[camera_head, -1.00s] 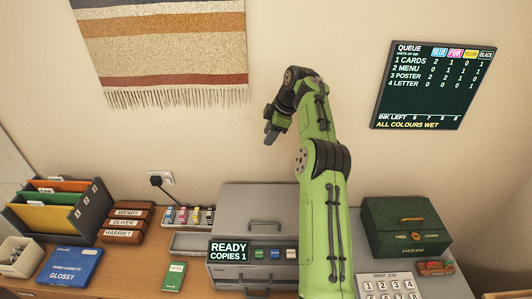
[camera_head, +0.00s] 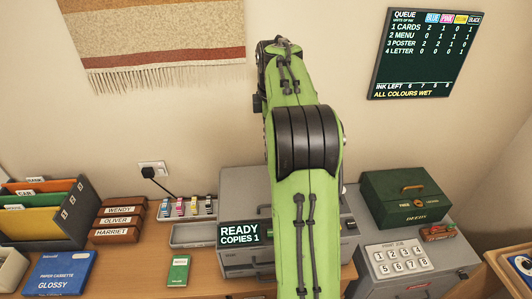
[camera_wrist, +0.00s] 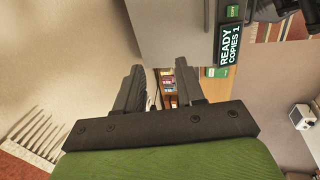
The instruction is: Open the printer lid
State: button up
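The grey printer (camera_head: 236,185) stands on the desk at the middle, its flat top closed. Its front display (camera_head: 240,233) reads READY COPIES 1 and also shows in the wrist view (camera_wrist: 229,38). My green arm crosses in front of the printer and hides its right part and most of the lid handle. My gripper (camera_wrist: 159,78) is open in the wrist view, with nothing between its two dark fingers. In the head view it is mostly hidden behind my arm, above the printer and near the wall. It is apart from the lid.
A green deeds box (camera_head: 408,205) and a keypad unit (camera_head: 398,262) stand right of the printer. Ink cartridges (camera_head: 187,207), a grey tray (camera_head: 192,236) and a small green box (camera_head: 178,270) lie to its left. A queue board (camera_head: 424,55) hangs on the wall.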

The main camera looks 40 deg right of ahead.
jog(key=a+x, duration=0.1)
jog(key=x, duration=0.9)
jog(key=shift+w+d+f+b, duration=0.15)
jog(key=shift+w+f+b, duration=0.2)
jog(key=shift+b, duration=0.1)
jog(key=shift+s, duration=0.1)
grip_shut()
jog(key=c, duration=0.7)
grip_release()
jog(key=o, duration=0.7)
jog(key=shift+r, duration=0.1)
